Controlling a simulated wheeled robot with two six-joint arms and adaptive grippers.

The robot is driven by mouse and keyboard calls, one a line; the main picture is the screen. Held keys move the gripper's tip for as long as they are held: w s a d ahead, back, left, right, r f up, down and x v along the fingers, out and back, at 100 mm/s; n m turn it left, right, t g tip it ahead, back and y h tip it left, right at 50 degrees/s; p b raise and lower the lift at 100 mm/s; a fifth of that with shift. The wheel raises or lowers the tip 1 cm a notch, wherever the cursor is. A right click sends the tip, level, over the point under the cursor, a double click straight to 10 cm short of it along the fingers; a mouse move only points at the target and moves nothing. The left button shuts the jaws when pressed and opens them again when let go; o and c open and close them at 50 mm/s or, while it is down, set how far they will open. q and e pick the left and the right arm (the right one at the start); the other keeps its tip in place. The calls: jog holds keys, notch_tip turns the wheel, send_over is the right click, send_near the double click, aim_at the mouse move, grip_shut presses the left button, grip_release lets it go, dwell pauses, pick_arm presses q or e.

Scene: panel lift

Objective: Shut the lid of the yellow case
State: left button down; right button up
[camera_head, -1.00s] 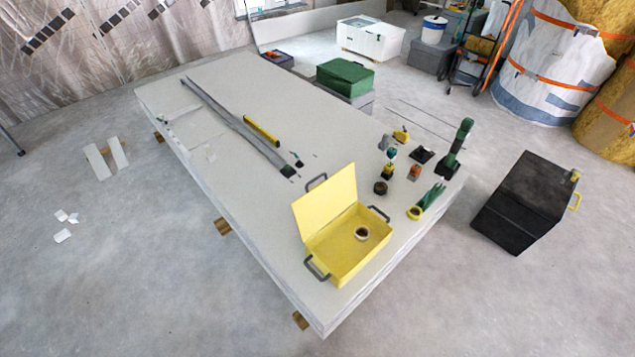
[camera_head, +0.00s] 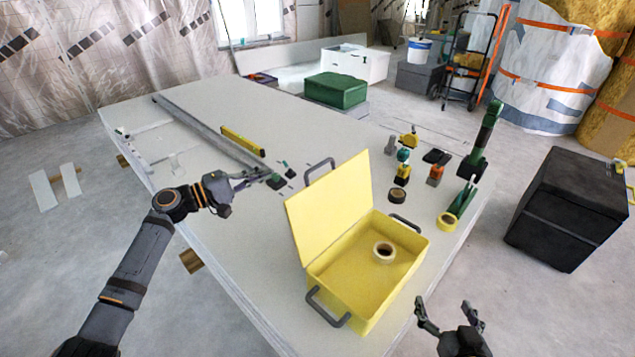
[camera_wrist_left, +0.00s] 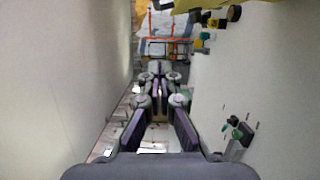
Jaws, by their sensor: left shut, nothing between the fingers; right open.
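The yellow case (camera_head: 365,285) stands near the front right corner of the stacked panels. Its lid (camera_head: 330,208) is open and stands up, tilted back to the left. A roll of tape (camera_head: 384,252) lies inside the case. Grey handles show on the case and the lid. My left gripper (camera_head: 262,175) is shut and empty, over the panels left of the lid and apart from it. In the left wrist view its fingers (camera_wrist_left: 158,85) point ahead, and a yellow edge shows at the top right. My right gripper (camera_head: 447,308) is open and empty, right of the case's front.
A yellow level (camera_head: 243,141) and a long rail (camera_head: 212,138) lie behind my left gripper. A black box (camera_head: 570,208) stands on the floor at right.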

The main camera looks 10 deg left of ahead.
pick_arm(q)
jog(key=w+d+b, duration=0.1)
jog(key=w+d, duration=0.3)
jog(key=d, duration=0.6)
jog(key=shift+w+d+r+b, duration=0.2)
jog(key=shift+d+r+b, duration=0.1)
jog(key=shift+d, duration=0.1)
pick_arm(e)
notch_tip(320, 180, up, 17)
jog(key=w+t, duration=0.2)
jog(key=t, duration=0.6)
jog(key=shift+w+d, duration=0.15)
jog(key=shift+w, duration=0.05)
jog(key=shift+s+d, duration=0.1)
